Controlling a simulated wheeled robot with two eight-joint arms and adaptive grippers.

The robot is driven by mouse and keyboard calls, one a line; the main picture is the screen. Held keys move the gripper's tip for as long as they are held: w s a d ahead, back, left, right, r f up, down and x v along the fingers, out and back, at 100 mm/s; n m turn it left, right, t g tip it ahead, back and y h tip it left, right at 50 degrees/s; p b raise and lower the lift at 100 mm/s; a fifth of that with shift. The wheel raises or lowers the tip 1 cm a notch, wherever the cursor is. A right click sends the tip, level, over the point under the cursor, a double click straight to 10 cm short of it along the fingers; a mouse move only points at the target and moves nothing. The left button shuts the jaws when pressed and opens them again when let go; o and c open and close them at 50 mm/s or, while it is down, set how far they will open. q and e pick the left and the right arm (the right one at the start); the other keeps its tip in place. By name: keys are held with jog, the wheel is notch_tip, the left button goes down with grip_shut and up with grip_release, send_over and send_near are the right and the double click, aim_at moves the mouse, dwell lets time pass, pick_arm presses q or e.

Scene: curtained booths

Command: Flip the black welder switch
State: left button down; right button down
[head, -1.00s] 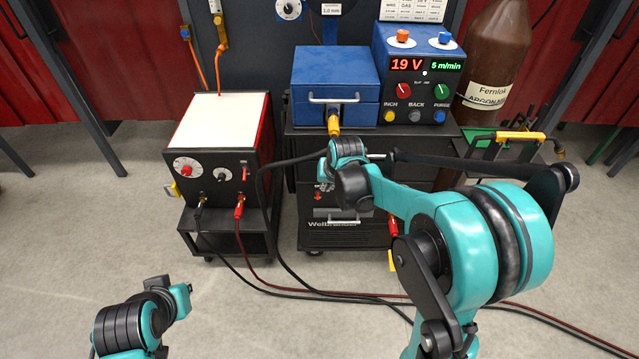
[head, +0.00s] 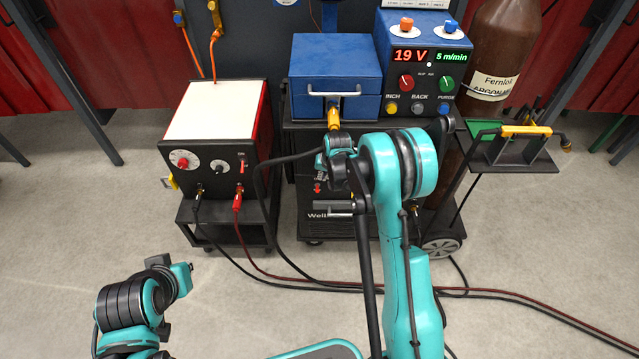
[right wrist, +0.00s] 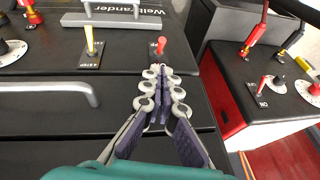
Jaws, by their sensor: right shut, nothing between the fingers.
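The black welder (head: 340,232) stands under the blue box in the middle of the head view. Its red switch (head: 317,188) is at the left of its front panel. In the right wrist view the red switch (right wrist: 161,45) leans toward the top of the picture, just beyond my fingertips. My right gripper (right wrist: 160,72) is shut and empty, with a small gap in the picture to the switch; contact is not visible. In the head view its fingers are mostly hidden near the panel. My left gripper (head: 182,279) is low at the left, away from the machines; its fingers are unclear.
A yellow switch (right wrist: 92,42) sits beside the red one. A white-topped welder (head: 215,110) on a cart stands to the left. A blue feeder (head: 424,65) and a brown gas bottle (head: 492,60) stand behind. Cables (head: 290,277) cross the floor.

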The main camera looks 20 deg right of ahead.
jog(key=b, duration=0.4)
send_near(318, 187)
jog(key=x, duration=0.5)
jog(key=shift+a+f, duration=0.15)
jog(key=shift+f, duration=0.1)
